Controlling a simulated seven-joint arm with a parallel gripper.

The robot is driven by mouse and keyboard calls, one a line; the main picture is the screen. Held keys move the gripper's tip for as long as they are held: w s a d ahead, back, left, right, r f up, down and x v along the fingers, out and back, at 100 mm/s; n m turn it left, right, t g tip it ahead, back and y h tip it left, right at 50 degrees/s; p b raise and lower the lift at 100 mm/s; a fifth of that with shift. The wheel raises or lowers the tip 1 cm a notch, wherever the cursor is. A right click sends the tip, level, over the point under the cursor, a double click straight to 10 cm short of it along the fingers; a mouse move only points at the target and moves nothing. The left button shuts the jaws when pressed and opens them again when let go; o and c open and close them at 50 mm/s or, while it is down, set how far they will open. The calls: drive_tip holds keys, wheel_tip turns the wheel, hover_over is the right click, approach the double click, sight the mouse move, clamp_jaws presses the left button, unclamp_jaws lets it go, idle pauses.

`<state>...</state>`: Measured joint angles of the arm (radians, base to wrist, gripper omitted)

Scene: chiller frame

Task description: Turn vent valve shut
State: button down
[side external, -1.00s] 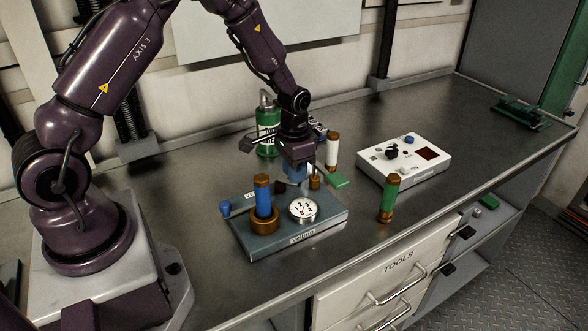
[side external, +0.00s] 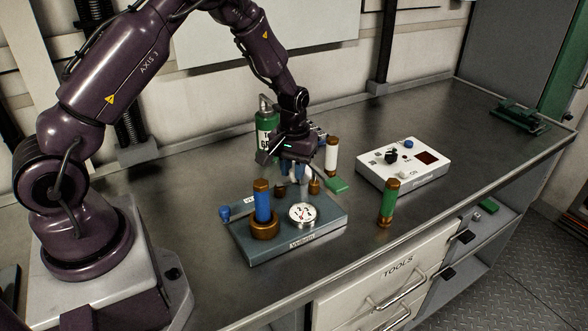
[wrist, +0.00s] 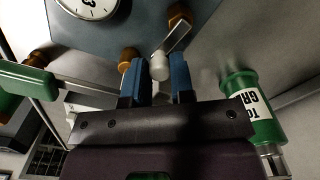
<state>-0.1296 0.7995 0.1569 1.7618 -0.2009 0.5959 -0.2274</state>
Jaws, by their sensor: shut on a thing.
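A blue-grey valve block (side external: 285,240) stands on the bench. A lever with a white knob (wrist: 159,66) sits at its rear edge, its metal arm running to a brass fitting (wrist: 179,14) in the wrist view. I take this for the vent valve; I cannot read a label on it. My gripper (side external: 297,170) is over the rear of the block, and in the wrist view its two blue fingers (wrist: 155,82) are shut on the white knob. The knob is mostly hidden by the fingers in the side view.
A green bottle (side external: 266,135), white cylinder (side external: 332,155), green cylinder (side external: 388,203) and white box (side external: 402,165) stand around.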

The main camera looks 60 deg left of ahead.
drive_tip(key=shift+a+r+n, duration=0.1)
drive_tip(key=shift+a+n, duration=0.05)
drive_tip(key=shift+n, duration=0.45)
drive_tip(key=c, duration=1)
unclamp_jaws()
drive_tip(key=shift+w, duration=0.1)
